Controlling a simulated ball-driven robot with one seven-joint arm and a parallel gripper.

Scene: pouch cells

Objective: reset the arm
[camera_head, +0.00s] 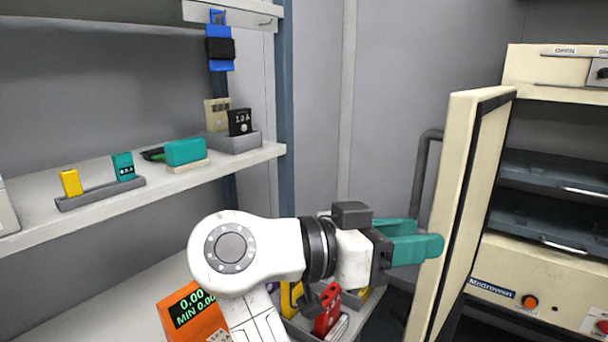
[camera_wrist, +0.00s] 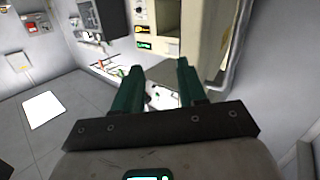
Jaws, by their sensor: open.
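My gripper (camera_head: 418,240) is stretched out to the right at the end of my white arm, with teal fingers, in the head view. It is close to the open cream cabinet door (camera_head: 452,215); I cannot tell whether they touch. In the wrist view my gripper (camera_wrist: 158,82) shows two dark green fingers set apart with nothing held between them. A bench with small items lies beyond the fingertips there.
A shelf (camera_head: 215,172) holds yellow and teal cells and a black cell marked 1.0 A. Below my arm are an orange meter (camera_head: 192,312) and a red cell (camera_head: 327,310). The open cabinet has dark racks (camera_head: 555,172).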

